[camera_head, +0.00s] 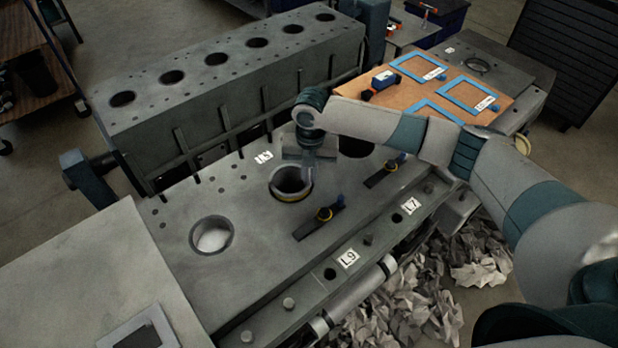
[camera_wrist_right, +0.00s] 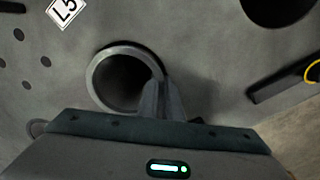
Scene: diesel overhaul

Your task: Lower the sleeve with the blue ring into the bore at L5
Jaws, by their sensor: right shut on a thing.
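The sleeve (camera_head: 291,182) is a grey metal cylinder standing roughly upright at the bore by the L5 label (camera_head: 264,157). Only its upper end shows; a thin yellowish band is at its lower front edge, and I see no blue ring on it. The sleeve's round rim also shows in the right wrist view (camera_wrist_right: 98,88), with the L5 label (camera_wrist_right: 66,10) up and left of it. My right gripper (camera_head: 313,172) is shut on the right side of the sleeve's wall. How deep the sleeve sits is hidden. My left gripper is not in view.
Another bore (camera_head: 211,235) lies to the left, and a dark one (camera_head: 355,146) lies behind the gripper. Black clamp bars (camera_head: 320,217) with yellow rings and blue knobs lie in front. The long cylinder head (camera_head: 230,75) stands behind. A board with blue frames (camera_head: 425,85) is right.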

